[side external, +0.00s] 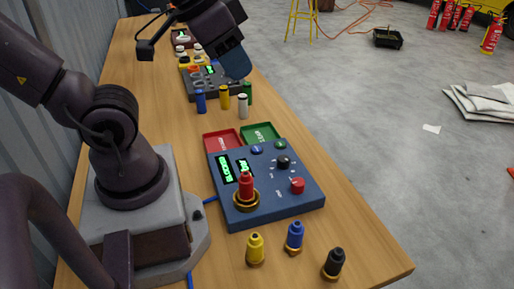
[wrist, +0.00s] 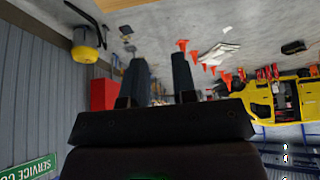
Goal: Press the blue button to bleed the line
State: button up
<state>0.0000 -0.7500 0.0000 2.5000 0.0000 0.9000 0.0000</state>
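A blue control box (side external: 270,205) sits on the wooden table. It carries a small blue button (side external: 257,149) at its far edge, beside a green button (side external: 280,144). A black knob (side external: 283,162), a red button (side external: 297,185) and two lit green displays are also on its top. My gripper (side external: 235,62) is raised above the table, beyond the box and well away from the blue button. In the wrist view my gripper (wrist: 162,65) shows two dark fingers apart with nothing between them. The wrist view does not show the control box.
Yellow (side external: 255,248), blue (side external: 294,236) and black (side external: 334,262) bottles stand in front. Small cylinders and a grey panel (side external: 222,90) are farther back.

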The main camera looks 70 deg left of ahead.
grip_shut()
dwell(1.4)
